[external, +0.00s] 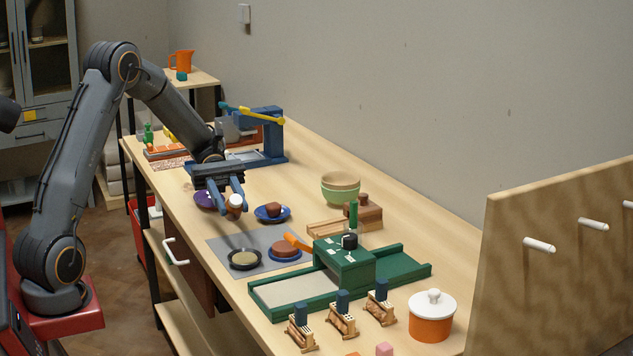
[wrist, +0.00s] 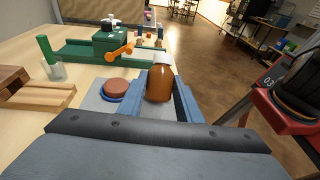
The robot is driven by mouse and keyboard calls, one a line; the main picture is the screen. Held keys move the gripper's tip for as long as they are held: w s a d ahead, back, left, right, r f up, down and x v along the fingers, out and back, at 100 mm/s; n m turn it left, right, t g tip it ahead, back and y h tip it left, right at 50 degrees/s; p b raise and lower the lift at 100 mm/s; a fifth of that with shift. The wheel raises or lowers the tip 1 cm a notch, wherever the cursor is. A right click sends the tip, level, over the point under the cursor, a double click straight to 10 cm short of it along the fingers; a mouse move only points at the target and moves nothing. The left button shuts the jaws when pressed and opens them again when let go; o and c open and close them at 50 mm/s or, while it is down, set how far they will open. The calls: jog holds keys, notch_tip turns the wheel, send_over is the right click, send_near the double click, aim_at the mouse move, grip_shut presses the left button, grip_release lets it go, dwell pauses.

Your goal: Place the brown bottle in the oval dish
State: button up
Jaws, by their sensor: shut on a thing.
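My gripper (external: 237,196) is shut on the brown bottle (external: 236,211), which has a white cap and is held above the table. In the wrist view the bottle (wrist: 160,84) sits between the blue fingers (wrist: 164,92). Several small dishes are near it: a purple dish (external: 203,200) partly hidden by my gripper, a blue dish (external: 260,215) with a brown lump, a dark dish (external: 232,265) with a tan inside, and a blue dish (external: 273,257) with a brown disc. I cannot tell which one is the oval dish.
A grey mat (external: 222,243) lies under the dark dish and the disc's dish. A green press with an orange lever (external: 343,262) stands to the right. Green bowls (external: 340,190) and wooden blocks (external: 325,227) are behind. A blue stand (external: 270,140) is at the far end.

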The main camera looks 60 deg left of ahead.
jog(key=w+a+r+n+t+b, duration=0.25)
jog(key=a+n+t, duration=0.4)
jog(key=t, duration=0.35)
notch_tip(320, 180, up, 6)
jog(key=n+t+y+b, duration=0.8)
jog(key=n+t+y, duration=0.3)
jog(key=t+y, duration=0.15)
send_over(209, 201)
jog(key=s+a, duration=0.3)
jog(key=s, duration=0.2)
jog(key=shift+t+h, duration=0.45)
jog(key=shift+t, duration=0.2)
jog(key=f, duration=0.7)
jog(key=f+b, duration=0.1)
jog(key=f, duration=0.6)
jog(key=shift+w+d+f, duration=0.1)
jog(key=shift+d+f, duration=0.1)
jog(key=shift+f, duration=0.2)
jog(key=shift+f, duration=0.1)
jog(key=o, duration=1.2)
jog(key=shift+c, duration=0.2)
